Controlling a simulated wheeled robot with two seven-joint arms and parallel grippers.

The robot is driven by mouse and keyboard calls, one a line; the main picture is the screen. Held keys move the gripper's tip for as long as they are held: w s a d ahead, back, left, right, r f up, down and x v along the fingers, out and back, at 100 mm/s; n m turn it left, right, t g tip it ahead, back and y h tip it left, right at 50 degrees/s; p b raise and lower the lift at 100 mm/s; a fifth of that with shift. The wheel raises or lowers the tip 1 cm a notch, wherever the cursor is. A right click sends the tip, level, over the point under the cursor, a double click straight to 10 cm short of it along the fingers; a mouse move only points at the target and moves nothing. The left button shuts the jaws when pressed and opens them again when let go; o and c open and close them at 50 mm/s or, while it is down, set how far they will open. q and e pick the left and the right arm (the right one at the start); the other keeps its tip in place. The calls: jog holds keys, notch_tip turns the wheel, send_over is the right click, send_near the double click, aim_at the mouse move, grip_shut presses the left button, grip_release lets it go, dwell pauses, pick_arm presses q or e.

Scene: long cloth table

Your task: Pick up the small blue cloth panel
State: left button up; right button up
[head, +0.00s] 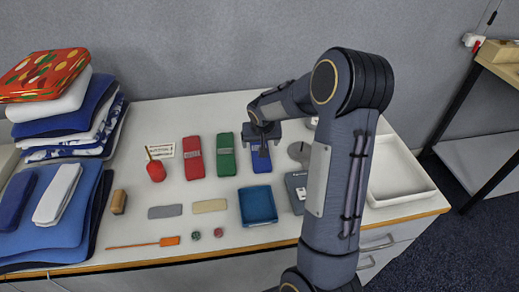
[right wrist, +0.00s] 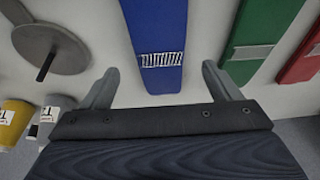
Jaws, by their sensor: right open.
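The small blue cloth panel (head: 262,162) lies flat on the table, at the right end of a row with a green panel (head: 226,155) and a red panel (head: 193,158). In the right wrist view the blue panel (right wrist: 153,25) has a pale label band and its near end reaches between the fingers. My right gripper (head: 263,138) is over the far end of the panel, which it partly hides. In the right wrist view the right gripper (right wrist: 160,75) is open, with one finger on each side of the panel and nothing held. My left gripper is not in view.
A grey disc (head: 299,151) lies right of the blue panel. A dark blue square tray (head: 258,206) is nearer the front. A white tray (head: 408,190) is at the right end, and folded cloth stacks (head: 50,220) fill the left. Small tools lie along the front.

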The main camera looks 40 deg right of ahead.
jog(key=x, duration=0.3)
jog(key=shift+f, duration=0.35)
jog(key=c, duration=1.1)
jog(key=shift+r, duration=0.15)
